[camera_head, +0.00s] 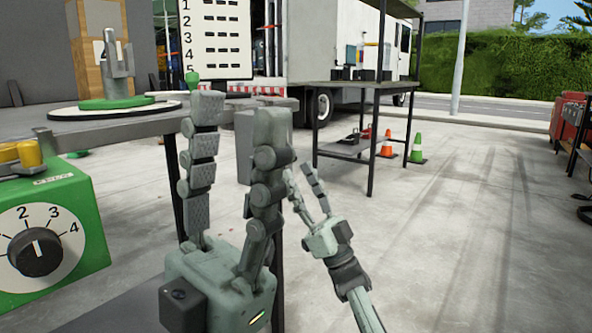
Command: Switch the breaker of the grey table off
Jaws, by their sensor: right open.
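The grey table (105,128) stands at the left. A green box with a black dial (36,252), numbered 2, 3 and 4 in view, is at the lower left; its pointer is near upright. A grey box (244,146) is partly hidden behind my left gripper, at the table's right end. I cannot tell which part is the breaker. My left gripper (238,107) points up in front of the table's right end, fingers apart and empty. My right gripper (298,181) is smaller in view, right of the left one, open and empty.
A metal fixture on a green and white round base (115,103) stands on the grey table. A dark table (345,86) stands farther back before a white truck (345,45). Orange and green cones (417,150) are beside it.

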